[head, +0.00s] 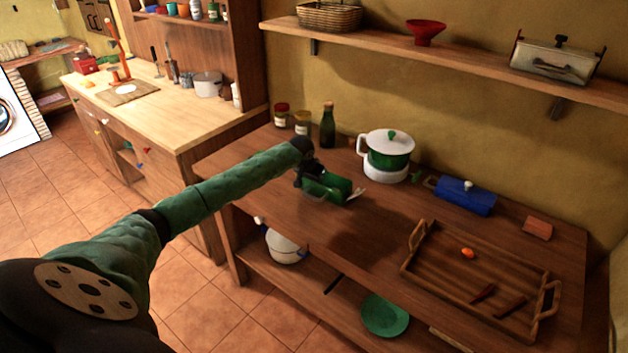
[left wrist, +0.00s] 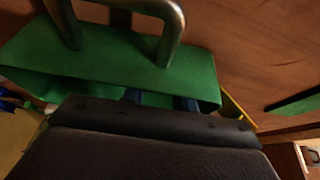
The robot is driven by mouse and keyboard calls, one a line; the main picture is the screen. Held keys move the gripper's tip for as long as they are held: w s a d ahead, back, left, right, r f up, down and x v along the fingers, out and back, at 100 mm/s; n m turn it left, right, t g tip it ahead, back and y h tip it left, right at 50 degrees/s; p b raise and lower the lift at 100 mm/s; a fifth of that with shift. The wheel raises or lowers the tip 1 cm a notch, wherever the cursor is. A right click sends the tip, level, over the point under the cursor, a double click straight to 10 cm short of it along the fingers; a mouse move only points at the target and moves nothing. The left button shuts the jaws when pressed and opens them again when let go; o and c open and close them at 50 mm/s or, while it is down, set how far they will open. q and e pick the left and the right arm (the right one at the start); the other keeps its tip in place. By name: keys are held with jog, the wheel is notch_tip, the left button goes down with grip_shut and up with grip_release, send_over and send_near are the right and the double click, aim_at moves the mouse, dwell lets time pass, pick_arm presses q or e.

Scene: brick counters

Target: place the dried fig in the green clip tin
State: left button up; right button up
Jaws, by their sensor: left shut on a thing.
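The green clip tin (head: 328,188) stands near the left end of the brown counter, with a grey metal clip on its near side. In the left wrist view the green tin (left wrist: 110,62) and its metal loop fill the upper part. My left gripper (head: 308,175) is at the tin, with its fingertips (left wrist: 158,99) close behind a green wall. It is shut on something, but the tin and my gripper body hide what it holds. I cannot make out a dried fig for certain. A small orange thing (head: 467,253) lies in the wooden tray. My right gripper is not in view.
The wooden tray (head: 424,273) takes up the counter's right part. A white and green pot (head: 386,155), a blue box (head: 465,196), two jars and a dark bottle (head: 328,126) stand at the back. The counter's front middle is clear.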

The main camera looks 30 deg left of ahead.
pick_arm(q)
jog(key=shift+f, duration=0.1)
jog(key=o, duration=0.9)
jog(key=shift+o, duration=0.2)
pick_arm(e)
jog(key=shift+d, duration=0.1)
pick_arm(q)
jog(key=shift+s+r, duration=0.15)
jog(key=shift+r, duration=0.3)
jog(key=b+v, duration=0.3)
jog(key=v, duration=0.6)
jog(key=shift+s+r, duration=0.15)
jog(key=shift+r, duration=0.25)
jog(key=shift+s+r, duration=0.3)
jog(key=shift+r, duration=0.4)
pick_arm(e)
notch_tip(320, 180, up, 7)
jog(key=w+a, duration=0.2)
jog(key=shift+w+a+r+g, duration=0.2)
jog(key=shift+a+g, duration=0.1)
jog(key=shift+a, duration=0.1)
